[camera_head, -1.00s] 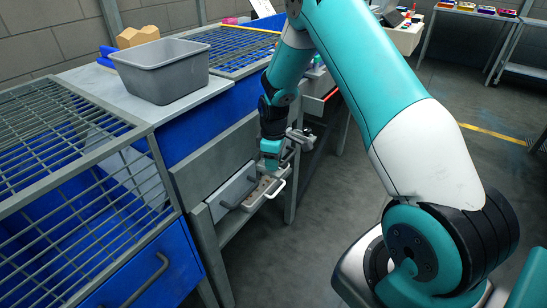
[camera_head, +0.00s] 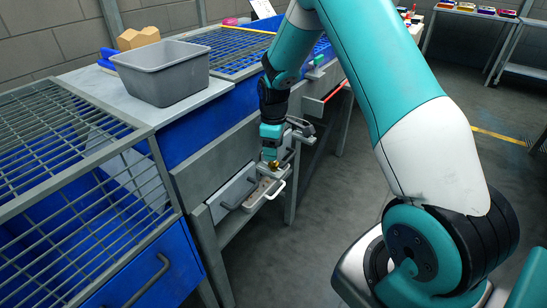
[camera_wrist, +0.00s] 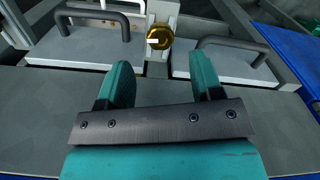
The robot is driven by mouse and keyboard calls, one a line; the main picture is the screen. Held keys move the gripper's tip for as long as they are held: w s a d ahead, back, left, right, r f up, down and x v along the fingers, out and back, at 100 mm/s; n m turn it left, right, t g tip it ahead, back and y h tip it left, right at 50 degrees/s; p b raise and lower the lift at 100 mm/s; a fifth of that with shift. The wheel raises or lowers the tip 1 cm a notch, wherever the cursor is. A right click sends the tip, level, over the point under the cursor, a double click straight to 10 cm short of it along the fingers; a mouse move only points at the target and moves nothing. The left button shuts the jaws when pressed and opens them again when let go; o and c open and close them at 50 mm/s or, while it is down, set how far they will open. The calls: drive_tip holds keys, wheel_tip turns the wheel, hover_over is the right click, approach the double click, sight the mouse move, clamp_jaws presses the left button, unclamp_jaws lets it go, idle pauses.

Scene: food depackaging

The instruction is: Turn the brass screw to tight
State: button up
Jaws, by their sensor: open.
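The brass screw (camera_wrist: 160,37) is a round gold knob with a pale mark on its face. It sits on a grey bracket (camera_wrist: 158,62) between two drawer fronts in the wrist view. It also shows small in the head view (camera_head: 273,164), just below my gripper. My gripper (camera_wrist: 160,82) has its two teal fingers spread, with nothing between them. The fingertips stop short of the screw, which lies beyond the gap between them. In the head view my gripper (camera_head: 270,150) hangs close above the screw; whether it touches cannot be told.
Drawers with dark handles flank the screw on the left (camera_wrist: 75,45) and right (camera_wrist: 235,65) in the wrist view. A grey tub (camera_head: 165,72) stands on the bench above.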

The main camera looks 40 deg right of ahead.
sight(274, 163)
wheel_tip(274, 163, up, 12)
drive_tip(key=p, duration=0.1)
idle(0.5)
